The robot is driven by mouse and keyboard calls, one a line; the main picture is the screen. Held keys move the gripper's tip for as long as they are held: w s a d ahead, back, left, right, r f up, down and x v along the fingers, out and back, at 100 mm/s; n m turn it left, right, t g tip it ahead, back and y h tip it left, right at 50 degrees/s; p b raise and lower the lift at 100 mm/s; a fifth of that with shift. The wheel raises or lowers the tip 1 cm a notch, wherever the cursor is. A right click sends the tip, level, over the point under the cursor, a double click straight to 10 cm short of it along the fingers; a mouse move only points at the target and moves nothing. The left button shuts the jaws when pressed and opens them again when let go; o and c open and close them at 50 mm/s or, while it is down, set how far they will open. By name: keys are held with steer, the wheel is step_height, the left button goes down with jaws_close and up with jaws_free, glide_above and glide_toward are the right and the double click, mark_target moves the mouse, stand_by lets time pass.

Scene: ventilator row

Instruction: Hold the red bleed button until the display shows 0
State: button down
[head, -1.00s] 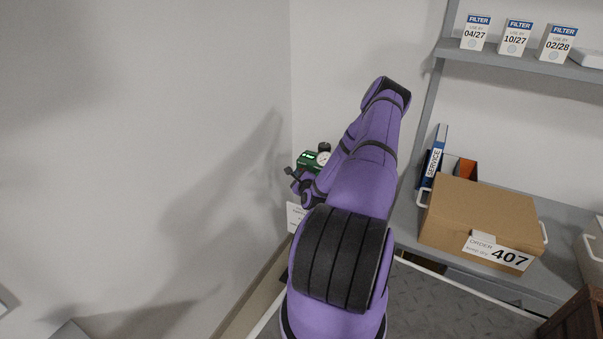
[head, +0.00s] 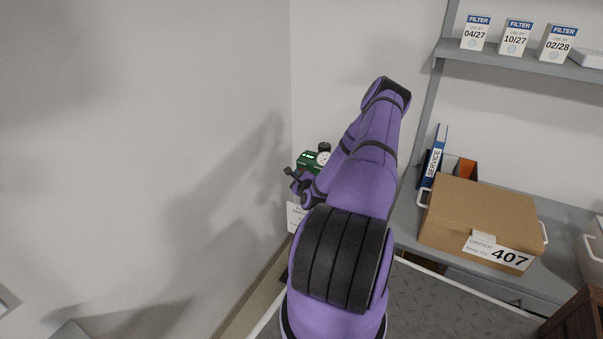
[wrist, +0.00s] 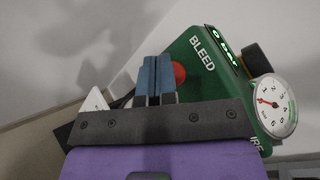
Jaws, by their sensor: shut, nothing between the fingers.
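The green bleed unit (wrist: 225,85) fills the right of the wrist view, with the word BLEED on its face. Its lit display (wrist: 222,45) appears to read 0 bar. The red bleed button (wrist: 179,74) shows just right of my gripper's fingertips (wrist: 157,60), which partly cover it. My gripper is shut with its blue fingers together and nothing between them. I cannot tell whether the tips press the button. A round white gauge (wrist: 271,104) with a red needle sits on the unit's right. In the head view the unit (head: 309,166) is small, partly behind my purple arm.
A black knob (wrist: 257,62) stands beside the gauge. The wall is close around the unit. To the right in the head view are a shelf of filter boxes (head: 515,38), a cardboard box (head: 478,217) marked 407 and a SERVICE binder (head: 434,158).

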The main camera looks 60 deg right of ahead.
steer(key=shift+a, duration=0.65)
steer(key=shift+a, duration=0.1)
steer(key=shift+s+a, duration=0.15)
steer(key=shift+a, duration=1.05)
steer(key=shift+s+a, duration=0.1)
steer(key=shift+a, duration=1.1)
